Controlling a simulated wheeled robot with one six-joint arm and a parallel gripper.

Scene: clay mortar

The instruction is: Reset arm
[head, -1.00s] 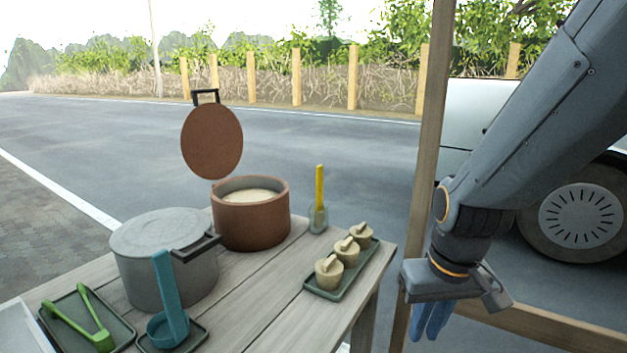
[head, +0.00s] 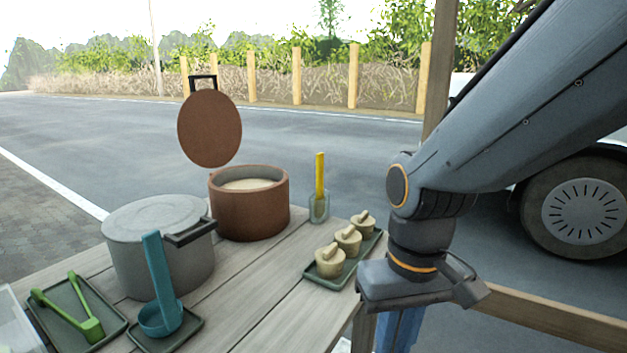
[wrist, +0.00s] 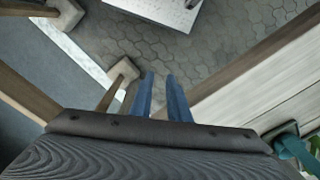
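My gripper (head: 398,330) hangs at the right end of the wooden table in the head view, its blue fingers pointing down past the table's edge. In the wrist view, the two blue fingers (wrist: 161,95) stand apart with a narrow gap and bare ground between them. Nothing is held. My gripper is to the right of a green tray (head: 313,281) with three lidded beige cups and is not touching it.
On the table (head: 262,320) are a grey lidded pot (head: 150,260), a brown clay pot (head: 250,215) with its lid (head: 210,130) raised, a yellow-handled tool (head: 320,180) in a glass, a teal ladle (head: 160,290) and green tongs (head: 70,315). A wooden post (head: 437,70) stands behind my arm.

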